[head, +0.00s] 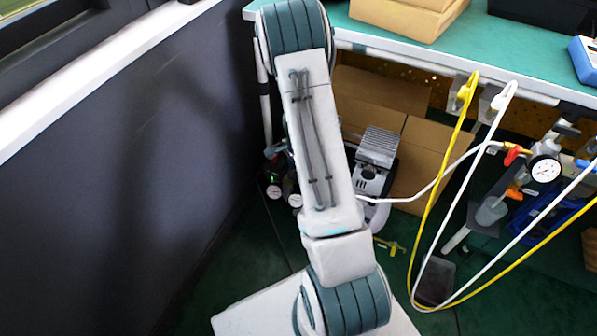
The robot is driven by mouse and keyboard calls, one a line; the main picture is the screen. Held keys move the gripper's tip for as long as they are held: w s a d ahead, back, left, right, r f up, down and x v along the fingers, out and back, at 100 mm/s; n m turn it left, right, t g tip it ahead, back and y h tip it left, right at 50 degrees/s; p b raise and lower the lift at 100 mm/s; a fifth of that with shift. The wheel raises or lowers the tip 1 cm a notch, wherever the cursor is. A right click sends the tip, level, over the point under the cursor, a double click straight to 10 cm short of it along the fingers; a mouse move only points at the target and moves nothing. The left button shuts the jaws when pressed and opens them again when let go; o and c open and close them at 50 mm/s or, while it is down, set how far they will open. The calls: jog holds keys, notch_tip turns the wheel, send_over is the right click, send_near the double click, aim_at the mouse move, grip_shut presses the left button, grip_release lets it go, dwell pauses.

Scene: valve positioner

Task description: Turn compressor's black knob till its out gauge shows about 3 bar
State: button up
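The compressor (376,165), with a silver finned top and a grey body, stands on the floor under the table. My own arm crosses in front of it and hides its left part. To the left of the arm, two small round gauges with dark rims show low down, a left gauge (274,191) and a right gauge (295,200). Dark fittings with a bit of red sit just above them. I cannot make out the black knob, tell which gauge is the out gauge, or read either needle. My gripper is not in view.
A green-topped table (460,50) stands above the compressor. Cardboard boxes (415,165) are behind it. Yellow (437,185) and white hoses hang at the right, near a larger white gauge (545,169) on a blue device. A dark wall (120,160) closes the left side.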

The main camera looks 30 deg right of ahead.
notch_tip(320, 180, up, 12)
jog(key=p, duration=0.4)
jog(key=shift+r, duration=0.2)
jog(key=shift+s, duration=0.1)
